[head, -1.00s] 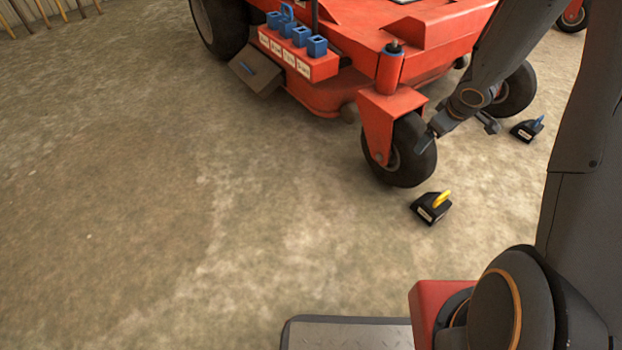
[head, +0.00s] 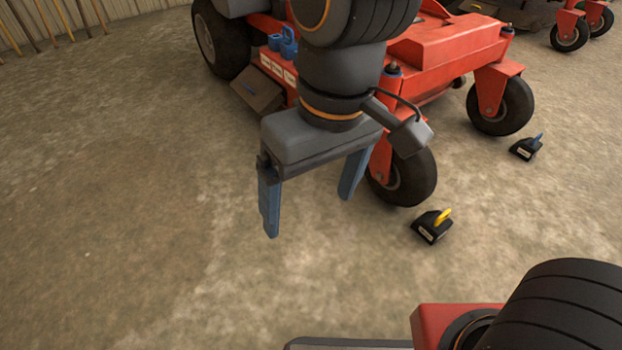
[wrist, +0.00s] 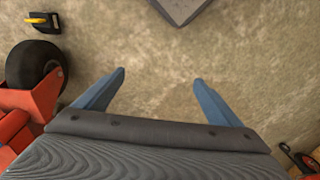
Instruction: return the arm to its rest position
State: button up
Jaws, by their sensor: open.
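My gripper (head: 308,205) hangs in the middle of the head view, in front of the red mower, with its two blue fingers spread wide and pointing down. Nothing is between the fingers. In the wrist view my gripper (wrist: 160,82) is also open and empty, with bare floor beyond the fingertips. The upper arm and wrist hide part of the mower and some of its blue sockets.
The red mower (head: 445,40) stands close behind my gripper, its front wheel (head: 405,180) just to the right. A black block with a yellow handle (head: 432,227) and one with a blue handle (head: 526,148) lie on the floor. The floor at left is clear.

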jog(key=shift+s+a+r, duration=0.1)
jog(key=shift+s+a, duration=0.05)
jog(key=shift+s, duration=0.55)
jog(key=shift+r, duration=0.15)
jog(key=shift+r+p, duration=0.9)
jog(key=shift+p, duration=0.1)
jog(key=shift+r+m+p, duration=0.4)
